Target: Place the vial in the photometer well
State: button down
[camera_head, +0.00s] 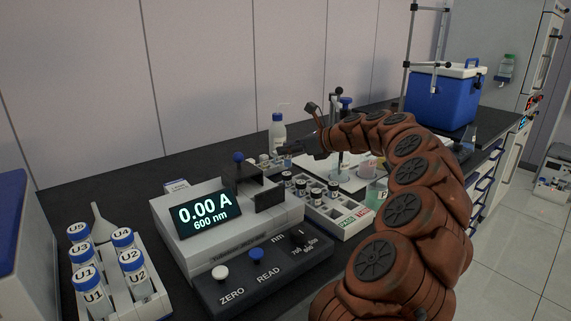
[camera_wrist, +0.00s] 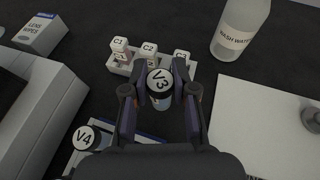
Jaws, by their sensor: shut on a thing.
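In the wrist view a capped vial labelled V3 (camera_wrist: 160,86) sits between the two fingers of my gripper (camera_wrist: 158,100), which is shut on it. In the head view my gripper (camera_head: 291,149) is beyond the photometer, to the right of its well area; the held vial is not clear there. The photometer (camera_head: 225,225) is a pale grey box reading 0.00 A, 600 nm. A dark well housing (camera_head: 241,175) with a blue knob stands on its top. The well opening itself cannot be made out.
A rack (camera_head: 335,215) with several dark-capped vials stands right of the photometer. Vial V4 (camera_wrist: 86,137) is close below my gripper. Cuvettes C1 to C3 (camera_wrist: 149,52) and a wash bottle (camera_head: 278,132) stand behind. U-labelled tubes (camera_head: 110,270) stand left of the photometer.

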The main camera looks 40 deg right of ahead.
aim_at(288, 167)
jog(key=shift+f+b, duration=0.3)
jog(key=shift+f, duration=1.45)
jog(key=shift+f, duration=0.1)
jog(key=c, duration=0.9)
grip_release()
jog(key=shift+f, duration=0.1)
